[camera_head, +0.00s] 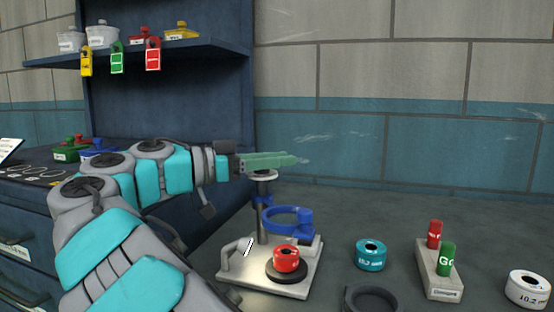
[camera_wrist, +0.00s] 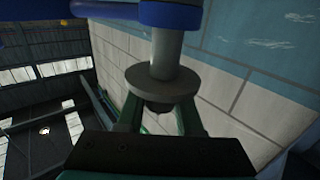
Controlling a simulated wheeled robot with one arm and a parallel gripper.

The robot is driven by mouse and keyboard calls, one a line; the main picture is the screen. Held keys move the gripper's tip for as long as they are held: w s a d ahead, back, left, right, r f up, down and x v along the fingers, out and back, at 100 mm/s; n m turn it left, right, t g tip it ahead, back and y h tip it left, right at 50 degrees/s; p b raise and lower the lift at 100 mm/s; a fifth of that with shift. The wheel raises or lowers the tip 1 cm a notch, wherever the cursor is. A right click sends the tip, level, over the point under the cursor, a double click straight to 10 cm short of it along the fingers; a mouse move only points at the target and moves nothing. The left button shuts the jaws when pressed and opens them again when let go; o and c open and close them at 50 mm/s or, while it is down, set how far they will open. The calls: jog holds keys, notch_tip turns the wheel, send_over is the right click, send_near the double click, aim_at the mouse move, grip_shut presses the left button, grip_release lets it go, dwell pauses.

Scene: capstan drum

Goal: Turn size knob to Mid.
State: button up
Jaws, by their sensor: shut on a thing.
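A metal fixture (camera_head: 235,275) stands on the bench, with an upright post (camera_head: 264,228) and a pale disc (camera_head: 264,175) at its top. My gripper (camera_head: 272,160) reaches in level from the left, its green fingers just above this disc. In the wrist view, which looks tipped over, the grey disc (camera_wrist: 163,84) and a dark knob (camera_wrist: 158,106) sit between my fingers (camera_wrist: 158,112). My gripper is shut on the knob, which the fingers hide in the head view. No size marks or pointer can be read.
The fixture carries a blue ring arm (camera_head: 288,218), a red ring (camera_head: 286,259) on a black disc and a side handle. A teal ring (camera_head: 370,254), a dark ring (camera_head: 371,298), a red-and-green gauge (camera_head: 438,268) and a white ring (camera_head: 528,288) lie to the right. A shelf (camera_head: 140,52) hangs behind left.

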grip_shut()
jog(key=shift+f+t+b, duration=0.15)
jog(key=shift+t+b, duration=0.15)
jog(key=shift+b, duration=0.35)
jog(key=n+t+y+b, duration=0.2)
jog(key=t+y+b, duration=0.1)
jog(key=b, duration=0.2)
jog(key=w+a+n+t+y+b, duration=0.1)
jog(key=n+t+y+b, duration=0.1)
jog(key=n+t+b, duration=0.1)
jog(key=n+t+y+b, duration=0.3)
jog(key=b, duration=0.3)
jog(key=shift+w+a+y+b, duration=0.2)
jog(key=shift+w+y+b, duration=0.1)
jog(key=shift+b, duration=0.05)
jog(key=shift+n, duration=0.3)
